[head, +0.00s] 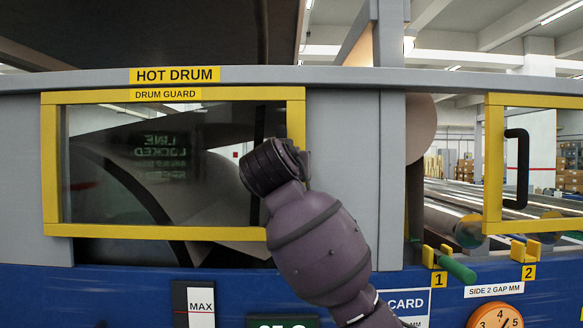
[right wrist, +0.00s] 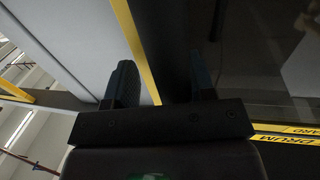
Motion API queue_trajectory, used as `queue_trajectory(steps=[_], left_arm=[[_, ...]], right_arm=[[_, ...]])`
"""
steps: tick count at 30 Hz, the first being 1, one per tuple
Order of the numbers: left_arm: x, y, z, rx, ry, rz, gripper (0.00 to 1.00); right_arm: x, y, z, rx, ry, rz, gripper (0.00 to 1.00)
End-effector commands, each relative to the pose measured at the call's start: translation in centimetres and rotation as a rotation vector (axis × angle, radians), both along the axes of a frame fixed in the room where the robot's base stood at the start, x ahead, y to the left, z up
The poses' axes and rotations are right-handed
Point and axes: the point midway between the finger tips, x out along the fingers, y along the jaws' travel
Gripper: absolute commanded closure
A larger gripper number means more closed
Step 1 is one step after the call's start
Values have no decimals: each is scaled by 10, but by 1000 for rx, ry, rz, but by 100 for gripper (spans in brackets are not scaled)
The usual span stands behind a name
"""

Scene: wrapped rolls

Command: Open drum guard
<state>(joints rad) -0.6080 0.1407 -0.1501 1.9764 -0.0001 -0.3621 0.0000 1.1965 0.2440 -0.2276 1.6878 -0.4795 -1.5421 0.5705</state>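The drum guard (head: 170,232) is a clear panel in a yellow frame, labelled DRUM GUARD, under a HOT DRUM sign (head: 174,75). A large curved drum shape shows dimly behind it, and a dark gap shows under its lower bar. My right gripper (head: 300,160) is at the guard's right edge, mostly hidden by my own wrist. In the right wrist view, its two fingers (right wrist: 162,82) are apart, with a yellow frame strip (right wrist: 137,50) and a dark area between them. I cannot make out a handle on this guard or any contact. My left gripper is out of view.
A second yellow-framed guard (head: 493,150) with a black handle (head: 516,168) stands at the right. Below it are a green knob (head: 458,270), yellow tags 1 and 2 and an orange dial (head: 495,317). Green LINE LOCKED lettering (head: 161,146) shows in the drum guard's panel.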

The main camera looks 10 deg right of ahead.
Motion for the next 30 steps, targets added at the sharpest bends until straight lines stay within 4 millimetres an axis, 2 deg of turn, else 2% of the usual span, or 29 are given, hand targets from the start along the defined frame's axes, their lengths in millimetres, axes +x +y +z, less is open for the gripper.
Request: queue_trajectory(steps=[14, 30], left_arm=[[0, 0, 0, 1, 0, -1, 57], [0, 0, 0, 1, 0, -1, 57]], right_arm=[[-3, -2, 0, 0, 0, -1, 52], [-30, 11, 0, -1, 0, 1, 52]])
